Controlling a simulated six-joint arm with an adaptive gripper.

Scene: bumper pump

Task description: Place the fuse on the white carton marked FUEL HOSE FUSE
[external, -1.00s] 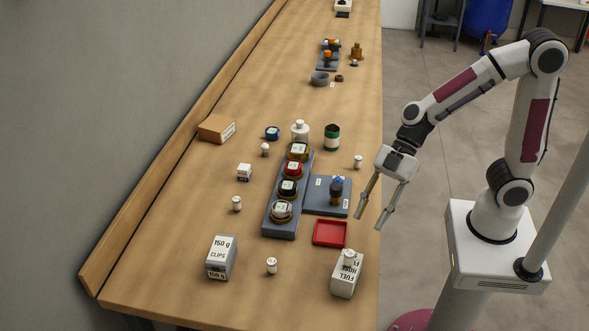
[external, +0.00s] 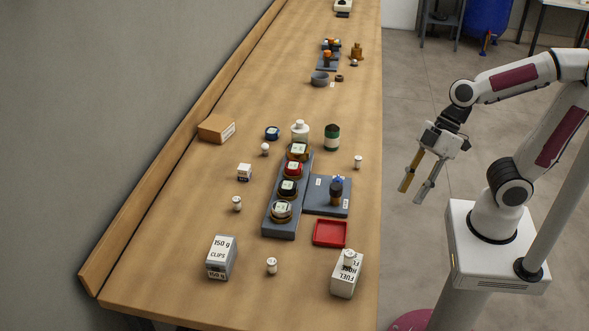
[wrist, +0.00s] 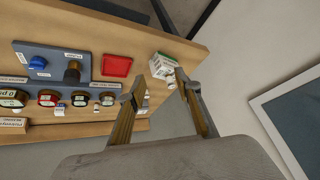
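The white carton marked FUEL HOSE FUSE (external: 346,279) stands near the table's front right corner. A small white cylinder (external: 349,257), which looks like the fuse, stands upright on its top. The carton also shows in the wrist view (wrist: 159,68), beyond my fingertips. My gripper (external: 411,195) is open and empty, off the table's right edge and well apart from the carton. In the wrist view, its two fingers (wrist: 160,88) are spread with nothing between them.
A red tray (external: 330,233) lies behind the carton. A grey rack (external: 281,229) with several capped jars stands beside a grey plate (external: 318,207). Several similar small white cylinders (external: 271,265) stand around the table.

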